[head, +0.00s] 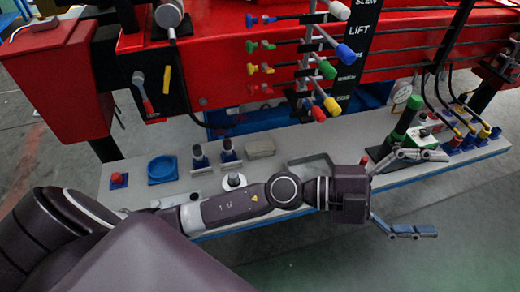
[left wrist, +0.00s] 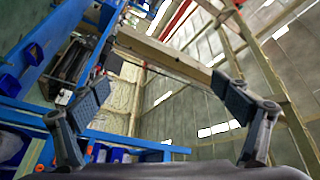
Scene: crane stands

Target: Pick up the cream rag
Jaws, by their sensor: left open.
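The cream rag (head: 260,147) appears to be the small pale folded piece lying flat on the grey bench (head: 215,183), near the middle of the head view. My left arm crosses in front of the bench. My left gripper (head: 424,193) is open and empty, well to the right of the rag and apart from it, with its fingers spread toward the right. In the left wrist view my left gripper (left wrist: 162,100) shows both fingers wide apart with nothing between them; no rag can be made out there. My right gripper is not in view.
Left of the rag stand two small dark-topped pieces (head: 229,152) and a blue round dish (head: 161,168). A grey bracket (head: 312,160) lies to its right. A green-capped cylinder (head: 408,117) stands near the upper finger. Red machinery with coloured levers (head: 345,52) overhangs the bench behind.

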